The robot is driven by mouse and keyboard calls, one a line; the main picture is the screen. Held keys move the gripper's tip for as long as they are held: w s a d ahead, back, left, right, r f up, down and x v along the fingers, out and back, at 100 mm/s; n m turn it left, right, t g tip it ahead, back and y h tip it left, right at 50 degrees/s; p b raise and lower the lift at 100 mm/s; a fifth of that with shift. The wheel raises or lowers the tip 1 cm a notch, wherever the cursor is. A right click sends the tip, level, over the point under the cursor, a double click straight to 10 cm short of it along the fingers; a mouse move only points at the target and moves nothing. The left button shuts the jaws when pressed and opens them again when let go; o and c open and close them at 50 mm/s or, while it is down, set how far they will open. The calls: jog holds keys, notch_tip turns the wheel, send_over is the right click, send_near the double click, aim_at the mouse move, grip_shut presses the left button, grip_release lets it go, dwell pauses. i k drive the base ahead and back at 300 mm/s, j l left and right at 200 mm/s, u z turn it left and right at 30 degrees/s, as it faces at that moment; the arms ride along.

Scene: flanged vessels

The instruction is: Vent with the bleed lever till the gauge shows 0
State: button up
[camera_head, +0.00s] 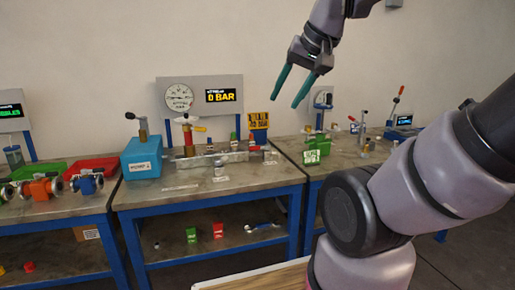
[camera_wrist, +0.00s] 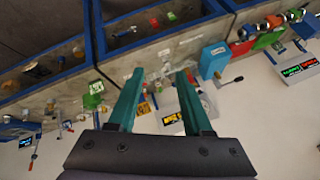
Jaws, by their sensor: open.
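The round gauge (camera_head: 179,97) is on a grey panel at the back of the middle table. The display (camera_head: 222,96) beside it reads 0 BAR. Below the panel, a metal pipe assembly (camera_head: 188,149) carries a small orange-yellow handle (camera_head: 193,129); I cannot tell for sure that this is the bleed lever. My gripper (camera_head: 286,98) is open and empty, high above the right part of this table and apart from everything. Its teal fingers also show spread in the wrist view (camera_wrist: 160,74), with the tables beyond them.
A blue box (camera_head: 142,158) with an upright metal handle stands at the left of the middle table. A yellow sign (camera_head: 259,120) stands at its back right. Green (camera_head: 40,171) and red (camera_head: 91,168) trays are on the left table. The middle table's front is mostly clear.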

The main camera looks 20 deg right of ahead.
aim_at(258, 148)
jog(key=i+j, duration=0.15)
jog(key=i, duration=0.2)
jog(key=i+j, duration=0.15)
jog(key=i, duration=0.25)
jog(key=i+j, duration=0.1)
jog(key=i, duration=0.25)
jog(key=z, duration=0.05)
